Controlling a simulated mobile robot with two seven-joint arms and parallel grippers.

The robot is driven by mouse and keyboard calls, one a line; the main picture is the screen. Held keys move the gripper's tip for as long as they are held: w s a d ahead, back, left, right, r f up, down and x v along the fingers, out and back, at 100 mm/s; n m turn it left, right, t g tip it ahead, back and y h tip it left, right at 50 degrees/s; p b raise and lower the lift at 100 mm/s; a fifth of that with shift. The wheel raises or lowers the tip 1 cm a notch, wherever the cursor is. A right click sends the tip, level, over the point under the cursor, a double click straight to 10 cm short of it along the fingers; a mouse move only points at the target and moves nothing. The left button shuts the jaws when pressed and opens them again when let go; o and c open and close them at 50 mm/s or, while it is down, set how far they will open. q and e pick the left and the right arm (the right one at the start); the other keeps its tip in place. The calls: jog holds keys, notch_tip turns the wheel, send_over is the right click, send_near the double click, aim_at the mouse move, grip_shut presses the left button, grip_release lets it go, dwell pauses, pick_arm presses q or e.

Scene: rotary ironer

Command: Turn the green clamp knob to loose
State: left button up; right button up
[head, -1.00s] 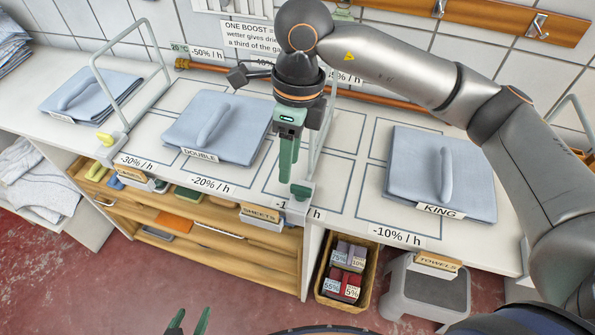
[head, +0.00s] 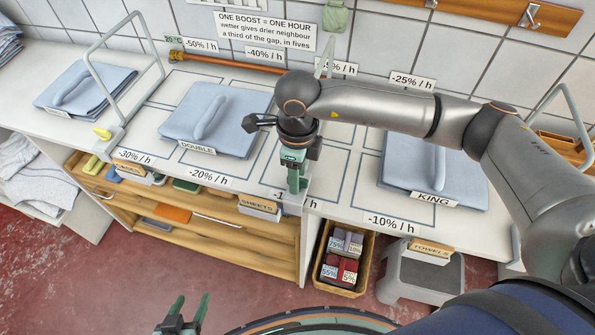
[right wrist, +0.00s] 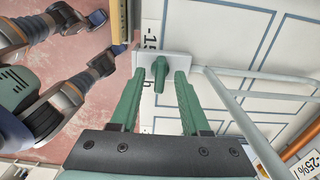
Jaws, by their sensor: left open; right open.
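The green clamp knob (right wrist: 160,70) sits on a pale clamp plate (right wrist: 148,62) at the counter's front edge. Its bar runs roughly lengthwise between my fingers in the right wrist view. My right gripper (right wrist: 157,84) is open, one finger on each side of the knob, with gaps showing. I cannot tell how deep the fingers reach. In the head view my right gripper (head: 298,184) points down over the clamp and hides most of the knob. My left gripper (head: 190,300) is open and empty, low in front of the counter.
A grey metal hoop (right wrist: 235,105) rises from the clamp, close to my right gripper. Folded blue cloths lie on both sides, DOUBLE (head: 215,120) and KING (head: 432,172). A second clamp has a yellow knob (head: 102,133). A basket (head: 343,282) and a step stool (head: 425,280) stand below.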

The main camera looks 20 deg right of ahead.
jog(key=shift+f, duration=0.1)
jog(key=shift+c, duration=0.3)
grip_shut()
